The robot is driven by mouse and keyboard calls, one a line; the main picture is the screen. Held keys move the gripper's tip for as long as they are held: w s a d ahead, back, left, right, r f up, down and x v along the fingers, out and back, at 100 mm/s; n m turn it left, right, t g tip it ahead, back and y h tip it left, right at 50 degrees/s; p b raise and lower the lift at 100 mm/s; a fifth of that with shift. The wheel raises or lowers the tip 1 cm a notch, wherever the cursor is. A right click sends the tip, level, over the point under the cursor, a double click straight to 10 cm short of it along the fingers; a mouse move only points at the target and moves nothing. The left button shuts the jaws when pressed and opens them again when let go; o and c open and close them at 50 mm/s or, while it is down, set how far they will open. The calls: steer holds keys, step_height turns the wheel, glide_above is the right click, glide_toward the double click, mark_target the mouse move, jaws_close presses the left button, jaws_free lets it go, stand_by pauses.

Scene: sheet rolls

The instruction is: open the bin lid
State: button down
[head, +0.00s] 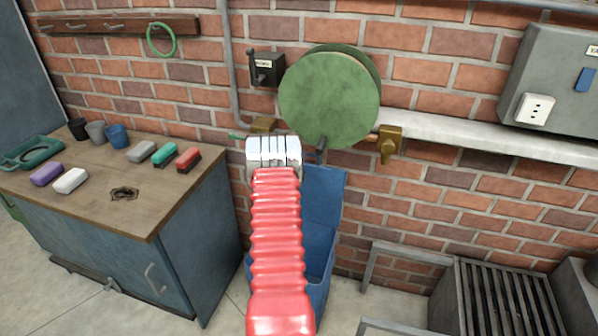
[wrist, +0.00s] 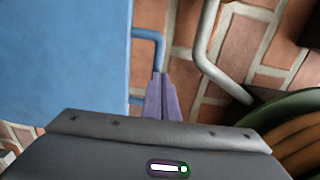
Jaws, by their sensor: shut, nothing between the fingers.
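The blue bin (head: 321,285) stands on the floor against the brick wall, partly hidden by my red arm. Its blue lid (head: 324,196) stands raised and steep at the back, and part of the open inside shows beneath it. In the wrist view a large blue panel, seemingly the lid (wrist: 65,60), fills the upper left. A thin bent blue handle (wrist: 160,45) sticks out from its right edge. My gripper (wrist: 160,76) is shut and empty, its purple fingertips close to the handle's lower end; I cannot tell whether they touch. The fingers are hidden in the head view.
A green round drum (head: 330,98) is mounted on the wall above the bin, with brass fittings (head: 388,145) beside it. A workbench (head: 110,190) with blocks and cups stands left. A slatted metal rack (head: 500,300) stands right. A grey pipe (wrist: 208,50) runs near my fingers.

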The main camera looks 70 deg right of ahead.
steer(key=a+r, duration=0.2)
steer(key=a, duration=1.1)
steer(key=shift+s+a+r, duration=0.3)
steer(key=shift+s+a, duration=0.1)
steer(key=shift+s, duration=0.05)
stand_by(0.5)
